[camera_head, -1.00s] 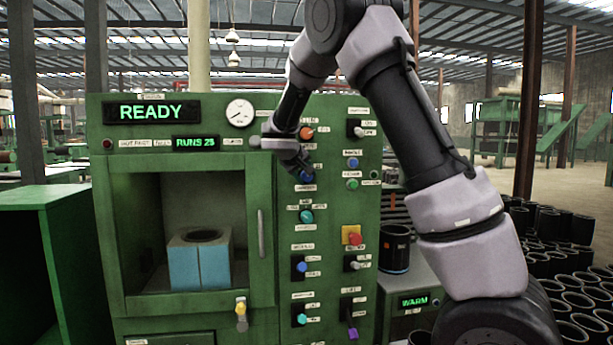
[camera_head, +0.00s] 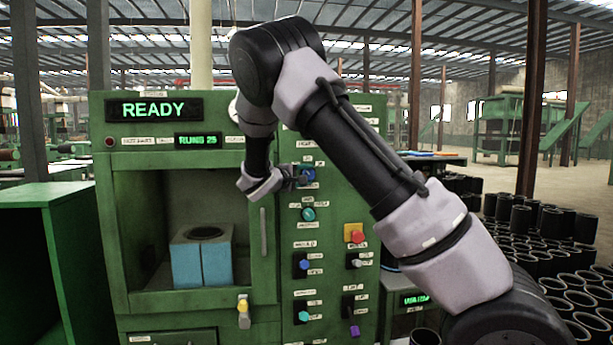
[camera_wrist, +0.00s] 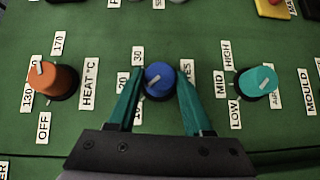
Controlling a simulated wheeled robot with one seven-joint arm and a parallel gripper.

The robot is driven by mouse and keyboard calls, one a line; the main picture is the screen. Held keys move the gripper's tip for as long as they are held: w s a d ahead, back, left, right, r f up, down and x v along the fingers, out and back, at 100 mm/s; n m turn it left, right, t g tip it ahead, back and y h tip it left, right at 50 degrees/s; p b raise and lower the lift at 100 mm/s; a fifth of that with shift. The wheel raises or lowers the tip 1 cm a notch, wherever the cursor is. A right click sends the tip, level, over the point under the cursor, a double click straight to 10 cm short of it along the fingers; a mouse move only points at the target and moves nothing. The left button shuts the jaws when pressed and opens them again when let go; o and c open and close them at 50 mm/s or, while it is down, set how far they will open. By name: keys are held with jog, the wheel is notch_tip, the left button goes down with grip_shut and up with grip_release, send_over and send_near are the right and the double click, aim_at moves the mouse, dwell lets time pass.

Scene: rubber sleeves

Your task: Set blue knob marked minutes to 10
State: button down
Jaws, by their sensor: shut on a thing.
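The blue knob (camera_wrist: 159,80) sits on the green panel between my two teal fingers in the wrist view. A white pointer mark shows on its face, toward the lower left. Labels 30 and 20 stand left of it; a lower label and the word at its right are partly hidden by the fingers. My gripper (camera_wrist: 160,96) is shut on the knob, one finger on each side.
An orange heat knob (camera_wrist: 52,80) stands left and a teal knob (camera_wrist: 258,82) right of the blue one in the wrist view. A red button (camera_head: 356,237) on yellow and further knobs lie lower on the panel. The oven chamber holds a blue block (camera_head: 201,262).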

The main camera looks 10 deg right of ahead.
jog(key=shift+f+n, duration=0.1)
jog(key=shift+n, duration=0.3)
jog(key=shift+c, duration=1.6)
grip_release()
jog(key=shift+s, duration=0.1)
jog(key=v, duration=1)
jog(key=shift+s+a+f, duration=0.2)
jog(key=shift+a+f, duration=0.05)
